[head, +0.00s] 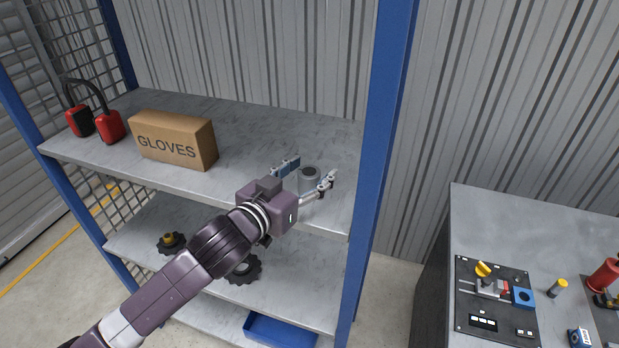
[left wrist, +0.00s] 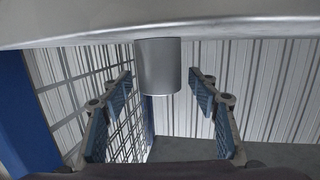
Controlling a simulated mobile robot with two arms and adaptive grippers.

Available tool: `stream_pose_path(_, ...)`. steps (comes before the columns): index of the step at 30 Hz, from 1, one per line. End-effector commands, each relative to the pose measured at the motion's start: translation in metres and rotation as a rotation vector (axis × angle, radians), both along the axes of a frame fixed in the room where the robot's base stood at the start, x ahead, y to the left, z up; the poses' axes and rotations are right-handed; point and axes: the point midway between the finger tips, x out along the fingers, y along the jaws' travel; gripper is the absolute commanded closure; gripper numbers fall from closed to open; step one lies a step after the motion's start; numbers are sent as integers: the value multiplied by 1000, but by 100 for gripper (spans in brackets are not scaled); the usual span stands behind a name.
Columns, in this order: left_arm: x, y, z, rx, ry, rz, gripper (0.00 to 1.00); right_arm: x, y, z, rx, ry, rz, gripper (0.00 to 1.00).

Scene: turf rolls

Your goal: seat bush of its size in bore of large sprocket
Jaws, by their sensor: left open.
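A plain grey cylindrical bush (head: 311,174) stands upright on the upper shelf, near its right end. It shows in the left wrist view (left wrist: 158,66) too, where the shelf appears at the top. My left gripper (head: 311,171) is open, with one finger on each side of the bush and a gap visible on both sides. How deep the bush sits between the fingers I cannot tell. A large dark sprocket (head: 246,272) lies on the shelf below, partly hidden by my left arm. A smaller dark sprocket (head: 165,247) with a yellow piece (head: 172,239) in its middle lies left of it.
A GLOVES box (head: 175,140) and red ear defenders (head: 110,126) stand on the upper shelf's left part. A blue post (head: 383,130) rises right of the gripper. A blue tray (head: 280,330) sits on the lowest shelf. A grey bench (head: 540,225) with fixtures stands at right.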

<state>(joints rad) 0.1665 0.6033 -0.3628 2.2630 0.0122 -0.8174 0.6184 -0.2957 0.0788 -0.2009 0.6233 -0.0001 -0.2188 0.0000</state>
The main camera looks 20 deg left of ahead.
Motion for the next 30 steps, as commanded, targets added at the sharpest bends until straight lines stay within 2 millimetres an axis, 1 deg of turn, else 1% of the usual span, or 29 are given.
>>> stream_pose_path(3, 0, 0, 0, 0, 0, 0, 45, -6, 0, -1, -1, 9, 0, 42)
stream_pose_path(4, 0, 0, 0, 0, 0, 0, 47, -7, 0, -1, -1, 10, 0, 42)
stream_pose_path(15, 0, 0, 0, -1, 0, 0, 88, -9, -1, -1, -2, 13, -1, 42)
stream_pose_path(18, 0, 0, 1, 0, -2, 0, 97, -9, -1, -1, -2, 13, -1, 42)
stream_pose_path(26, 0, 0, 2, -1, -3, 0, 97, -7, -1, -1, -2, 11, -1, 42)
stream_pose_path(30, 0, 0, 11, -2, -6, 0, 97, -6, -1, -2, -2, 9, -1, 42)
